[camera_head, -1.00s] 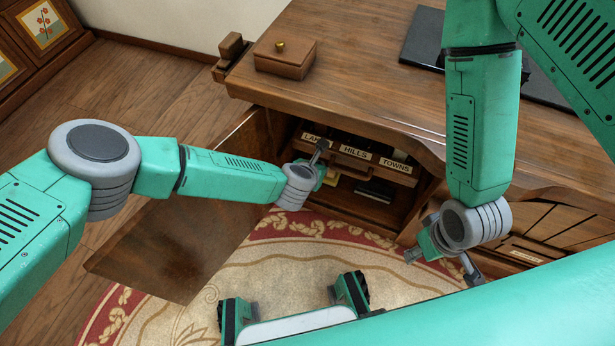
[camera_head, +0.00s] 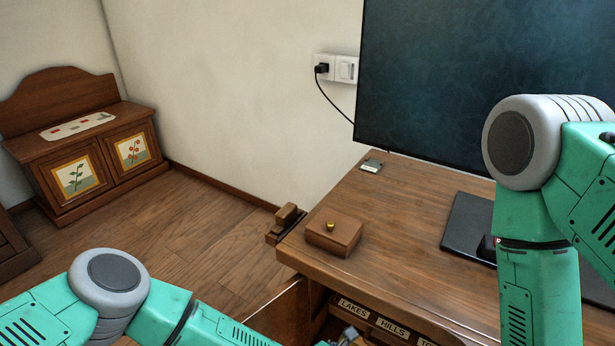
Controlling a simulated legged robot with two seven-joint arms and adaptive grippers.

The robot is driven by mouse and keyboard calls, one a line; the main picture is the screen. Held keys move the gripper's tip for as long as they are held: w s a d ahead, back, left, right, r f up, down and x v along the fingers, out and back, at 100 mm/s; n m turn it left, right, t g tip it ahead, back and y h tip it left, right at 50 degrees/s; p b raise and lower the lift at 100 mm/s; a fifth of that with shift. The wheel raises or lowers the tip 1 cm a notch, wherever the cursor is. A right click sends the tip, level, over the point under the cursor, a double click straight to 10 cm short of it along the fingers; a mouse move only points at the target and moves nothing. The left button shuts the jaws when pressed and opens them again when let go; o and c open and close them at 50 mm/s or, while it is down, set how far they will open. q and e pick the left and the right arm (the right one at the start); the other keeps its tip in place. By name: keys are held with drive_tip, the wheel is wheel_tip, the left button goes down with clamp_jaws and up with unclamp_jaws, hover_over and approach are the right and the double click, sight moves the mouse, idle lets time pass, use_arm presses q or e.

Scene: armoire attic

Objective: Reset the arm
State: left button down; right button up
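My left arm enters from the lower left and runs along the bottom edge toward the open compartment of the wooden desk (camera_head: 400,270). Only a small part of my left gripper (camera_head: 346,338) shows at the bottom edge, by the compartment labelled "LAKES" and "HILLS" (camera_head: 372,321). Its fingers are cut off, so I cannot tell whether it is open or shut. My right arm is at the right, in front of the desk, with its forearm pointing down. My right gripper is below the frame and out of view.
A small wooden box with a gold knob (camera_head: 333,236) sits on the desk's left corner. A large dark screen (camera_head: 430,80) stands behind, with its black base (camera_head: 466,226) on the desk. A low cabinet (camera_head: 95,150) stands at the far left. Open floor (camera_head: 190,235) lies between.

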use_arm(q)
drive_tip(key=s+a+m+g+y, duration=0.2)
drive_tip(key=s+a+m+g, duration=0.1)
drive_tip(key=s+a+m, duration=0.8)
drive_tip(key=s+a+m+g+y, duration=0.1)
drive_tip(key=s+a+m+g, duration=0.2)
drive_tip(key=s+a+m, duration=0.85)
drive_tip(key=a+r+m+g+y, duration=0.1)
drive_tip(key=a+r+m+y, duration=0.35)
drive_tip(key=a, duration=0.95)
wheel_tip(320, 180, up, 14)
drive_tip(key=m+h+p, duration=0.2)
drive_tip(key=p, duration=1)
drive_tip(key=shift+s+a+f+p, duration=0.15)
drive_tip(key=shift+s+a+p, duration=0.2)
drive_tip(key=shift+a+p, duration=0.1)
